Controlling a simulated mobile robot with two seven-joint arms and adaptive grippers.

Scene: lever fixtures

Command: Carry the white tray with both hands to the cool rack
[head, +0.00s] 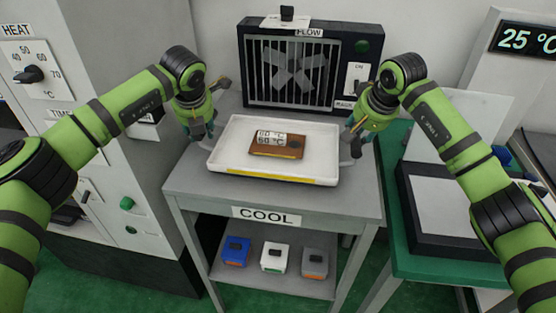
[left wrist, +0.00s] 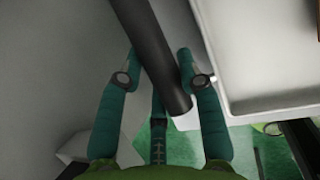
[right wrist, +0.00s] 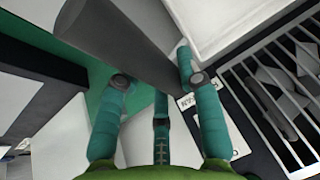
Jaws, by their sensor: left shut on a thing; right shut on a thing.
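The white tray (head: 223,157), with a yellow strip along its front, is level over the top of the grey rack labelled COOL (head: 190,187). I cannot tell whether it rests on the top or hangs just above it. A brown block with a printed label (head: 277,150) lies in the tray. My left gripper (head: 207,130) is shut on the tray's left handle, a dark bar in the left wrist view (left wrist: 155,55). My right gripper (head: 357,132) is shut on the right handle, a grey bar in the right wrist view (right wrist: 120,45).
A fan unit labelled FLOW (head: 300,65) stands behind the tray. A HEAT cabinet (head: 110,170) is at the left. A green table (head: 440,262) with a black-framed pad (head: 450,210) is at the right. Blue, white and grey boxes (head: 274,257) sit on the lower shelf.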

